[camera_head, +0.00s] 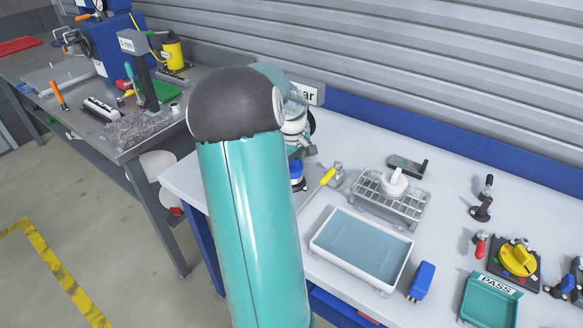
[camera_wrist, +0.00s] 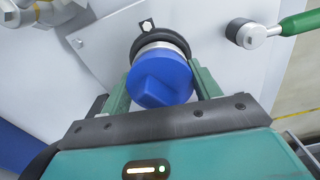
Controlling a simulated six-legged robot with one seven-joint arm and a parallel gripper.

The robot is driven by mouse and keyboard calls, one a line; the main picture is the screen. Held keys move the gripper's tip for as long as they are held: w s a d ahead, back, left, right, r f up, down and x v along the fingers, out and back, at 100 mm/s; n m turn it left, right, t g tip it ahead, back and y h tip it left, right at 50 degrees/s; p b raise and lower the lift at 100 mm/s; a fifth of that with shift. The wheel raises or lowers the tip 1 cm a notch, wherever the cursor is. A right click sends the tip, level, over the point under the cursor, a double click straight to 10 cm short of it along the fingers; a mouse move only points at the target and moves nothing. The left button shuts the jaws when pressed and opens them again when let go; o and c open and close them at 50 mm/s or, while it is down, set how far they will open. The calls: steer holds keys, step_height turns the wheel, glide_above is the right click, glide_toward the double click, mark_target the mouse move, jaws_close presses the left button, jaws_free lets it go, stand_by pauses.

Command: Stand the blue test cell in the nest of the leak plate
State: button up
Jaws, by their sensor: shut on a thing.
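The blue test cell (camera_wrist: 160,78) has a grip bar on top and a pale metal band below. My gripper (camera_wrist: 160,84) is shut on it, one green finger on each side, in the wrist view. A black ring with a small bolt (camera_wrist: 147,24) shows just beyond the cell, next to a grey metal plate (camera_wrist: 97,42). The cell hides most of the ring, so I cannot tell whether it is seated there. In the head view my arm covers most of this spot, and only a bit of the blue cell (camera_head: 297,174) shows beside it.
In the head view, a yellow-handled tool (camera_head: 327,177), a wire rack (camera_head: 405,208), a water tray (camera_head: 322,246) and a green PASS tray (camera_head: 490,302) stand to the right.

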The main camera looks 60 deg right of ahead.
steer(key=shift+f, duration=0.9)
steer(key=o, duration=1.3)
steer(key=shift+o, duration=0.2)
step_height(320, 180, up, 14)
steer(key=shift+f, duration=0.1)
